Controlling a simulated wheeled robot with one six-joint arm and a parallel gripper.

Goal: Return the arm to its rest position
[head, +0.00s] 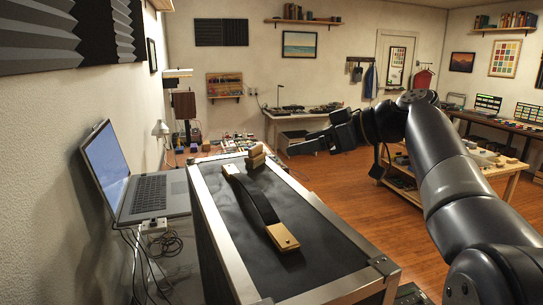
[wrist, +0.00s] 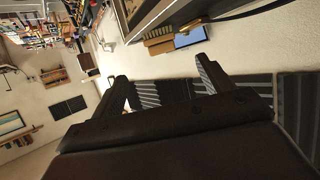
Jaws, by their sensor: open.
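My black arm comes in from the right in the head view, bent at the elbow, with the forearm pointing left. My gripper (head: 305,146) is held in the air to the right of the dark flight case. In the wrist view, my gripper (wrist: 163,75) shows two dark fingers spread well apart. It is open, and nothing is between the fingers except distant wall panels. The wrist view is turned on its side, with shelves and a picture at the left.
The flight case (head: 315,225) with metal edges bears a strap handle (head: 256,200) with tan ends. An open laptop (head: 150,194) and cables are at the left. A wooden workbench (head: 510,170) stands behind my arm. Wood floor (head: 345,190) lies clear between the case and benches.

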